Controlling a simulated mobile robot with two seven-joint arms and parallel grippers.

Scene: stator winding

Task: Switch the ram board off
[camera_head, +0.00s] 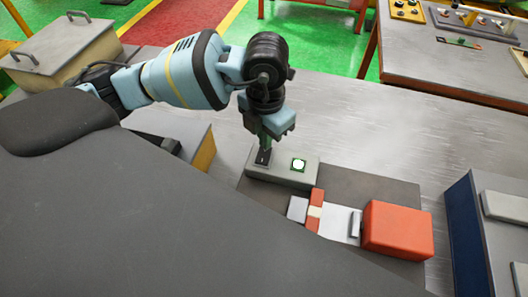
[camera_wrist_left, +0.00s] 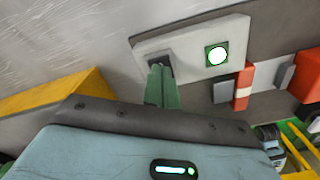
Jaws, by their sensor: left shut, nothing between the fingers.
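The ram board (camera_head: 290,177) is a light grey box on a dark base plate. It carries a dark switch (camera_head: 262,157) on its left and a round white lamp with a green frame (camera_head: 299,165) on its right. The board also shows in the left wrist view (camera_wrist_left: 190,40), with the lit lamp (camera_wrist_left: 218,55) and the dark switch (camera_wrist_left: 160,64). My left gripper (camera_head: 266,144) points down with its green fingers together at the switch. In the left wrist view the fingertips (camera_wrist_left: 162,72) overlap the switch; whether they touch it I cannot tell. My right gripper is not in view.
A red block (camera_head: 398,230) and a red-and-white piece (camera_head: 314,210) sit on the dark base plate (camera_head: 375,185) right of the board. A blue-sided box (camera_head: 465,235) stands at the right. The metal table (camera_head: 380,120) is clear behind the board.

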